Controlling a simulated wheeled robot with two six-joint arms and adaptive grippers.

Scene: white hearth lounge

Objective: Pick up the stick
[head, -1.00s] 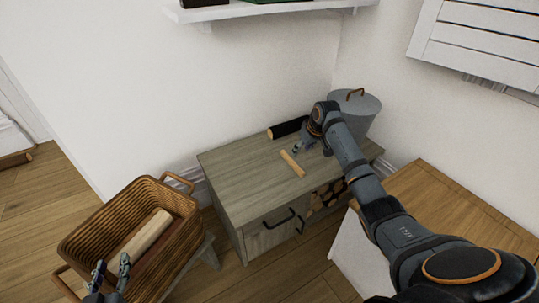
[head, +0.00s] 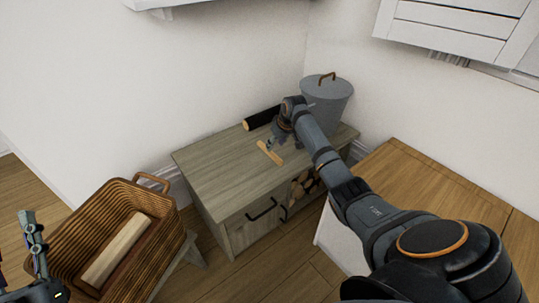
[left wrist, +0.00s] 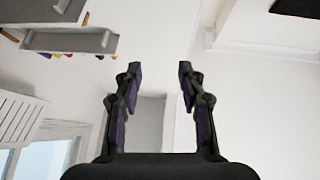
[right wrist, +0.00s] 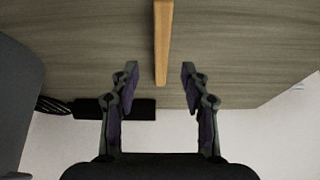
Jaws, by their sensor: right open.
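The stick (head: 270,153) is a short, pale wooden piece lying on top of the grey-brown cabinet (head: 215,170). In the right wrist view the stick (right wrist: 163,40) runs down from the top edge, and its near end shows between my right fingertips. My right gripper (right wrist: 160,68) is open and empty, over the cabinet top; in the head view it (head: 277,143) is at the far end of the stick, partly hidden by its own arm. My left gripper (left wrist: 159,67) is open and empty, away from the cabinet; it shows at the lower left of the head view (head: 35,245).
A black cylinder (head: 262,118) lies behind the stick near the wall. A grey lidded bin (head: 328,105) stands at the right rear. A wicker basket (head: 155,225) with a pale log (head: 115,250) stands at left. A wooden-topped unit (head: 420,190) is at right.

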